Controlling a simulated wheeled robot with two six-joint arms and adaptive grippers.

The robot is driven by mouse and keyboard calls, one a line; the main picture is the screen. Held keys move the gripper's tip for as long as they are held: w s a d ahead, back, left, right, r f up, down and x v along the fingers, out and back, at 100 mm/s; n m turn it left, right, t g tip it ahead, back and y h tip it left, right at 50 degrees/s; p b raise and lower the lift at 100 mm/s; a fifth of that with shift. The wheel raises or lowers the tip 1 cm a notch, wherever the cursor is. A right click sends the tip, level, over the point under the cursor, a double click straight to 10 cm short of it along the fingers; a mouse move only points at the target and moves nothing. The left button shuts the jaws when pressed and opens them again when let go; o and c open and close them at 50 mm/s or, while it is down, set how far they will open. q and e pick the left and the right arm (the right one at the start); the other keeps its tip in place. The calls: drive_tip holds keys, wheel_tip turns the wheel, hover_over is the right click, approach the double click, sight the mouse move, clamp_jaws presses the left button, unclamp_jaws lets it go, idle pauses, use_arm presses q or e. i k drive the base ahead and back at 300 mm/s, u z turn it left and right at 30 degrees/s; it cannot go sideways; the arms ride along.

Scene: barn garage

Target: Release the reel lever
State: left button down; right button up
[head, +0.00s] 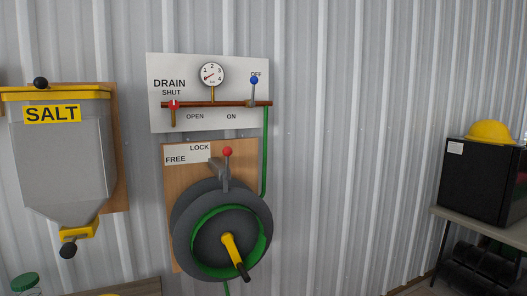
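The hose reel (184,215) is a dark round drum with a green inner ring, mounted on a wooden board (168,190) on the wall. Its reel lever (227,168) is a grey arm with a red ball on top, standing upright above the drum, just right of the LOCK label (199,147). The FREE label (175,160) sits lower and to the left. A yellow crank (231,247) with a dark handle sticks out of the reel's middle. Neither of my grippers is in view.
Above is a white DRAIN panel (240,132) with a gauge (212,74), a red-knobbed valve (173,105) and a blue-knobbed lever (254,82). A SALT hopper (60,155) hangs left. A black box (478,180) with a yellow helmet (490,132) stands right. The wall between is bare.

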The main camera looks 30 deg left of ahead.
sight(227, 152)
drive_tip(key=i, duration=0.85)
drive_tip(key=u, duration=0.5)
